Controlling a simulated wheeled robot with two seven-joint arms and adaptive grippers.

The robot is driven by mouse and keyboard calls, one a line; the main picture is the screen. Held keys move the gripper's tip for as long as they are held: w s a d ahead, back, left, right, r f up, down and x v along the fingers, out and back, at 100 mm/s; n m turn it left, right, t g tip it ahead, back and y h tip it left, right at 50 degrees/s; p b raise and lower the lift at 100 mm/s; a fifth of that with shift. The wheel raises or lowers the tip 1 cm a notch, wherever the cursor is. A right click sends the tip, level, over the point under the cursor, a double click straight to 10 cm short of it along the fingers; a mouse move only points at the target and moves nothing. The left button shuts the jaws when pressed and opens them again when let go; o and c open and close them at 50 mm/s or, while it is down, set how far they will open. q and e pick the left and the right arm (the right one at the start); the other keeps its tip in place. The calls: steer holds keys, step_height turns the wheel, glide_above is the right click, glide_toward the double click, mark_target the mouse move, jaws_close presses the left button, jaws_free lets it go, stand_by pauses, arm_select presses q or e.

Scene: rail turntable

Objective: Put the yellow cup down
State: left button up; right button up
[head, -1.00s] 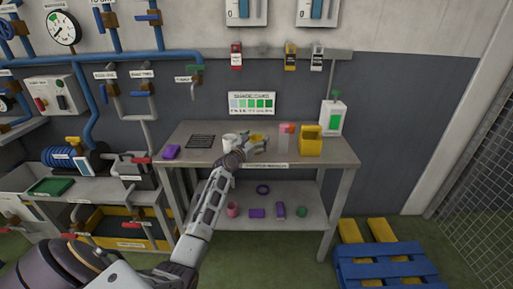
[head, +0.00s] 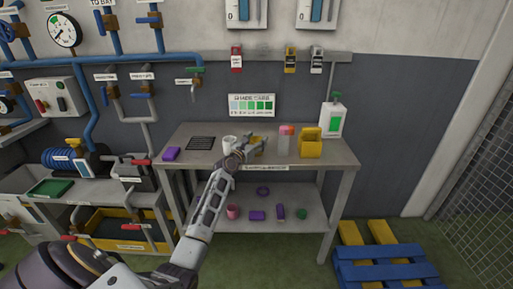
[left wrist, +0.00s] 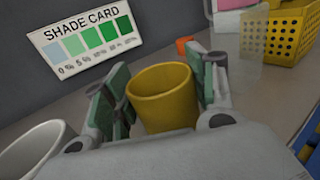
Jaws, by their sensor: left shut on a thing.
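The yellow cup (left wrist: 163,98) sits upright between the green-padded fingers of my left gripper (left wrist: 160,95) in the left wrist view, and the fingers are shut on it. In the head view my left gripper (head: 250,147) is over the grey workbench (head: 300,166), and the cup (head: 257,141) is mostly hidden behind it. I cannot tell whether the cup's base touches the bench top. My right gripper is not in view.
A white mug (head: 229,142) stands just left of the gripper.

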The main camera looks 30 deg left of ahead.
arm_select(q)
steer(key=shift+r, duration=0.1)
steer(key=shift+r, duration=0.55)
step_height(320, 180, up, 9)
steer(key=p, duration=0.2)
steer(key=shift+p, duration=0.4)
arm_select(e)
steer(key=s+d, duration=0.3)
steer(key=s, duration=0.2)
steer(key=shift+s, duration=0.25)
arm_select(q)
steer(key=shift+f, duration=0.15)
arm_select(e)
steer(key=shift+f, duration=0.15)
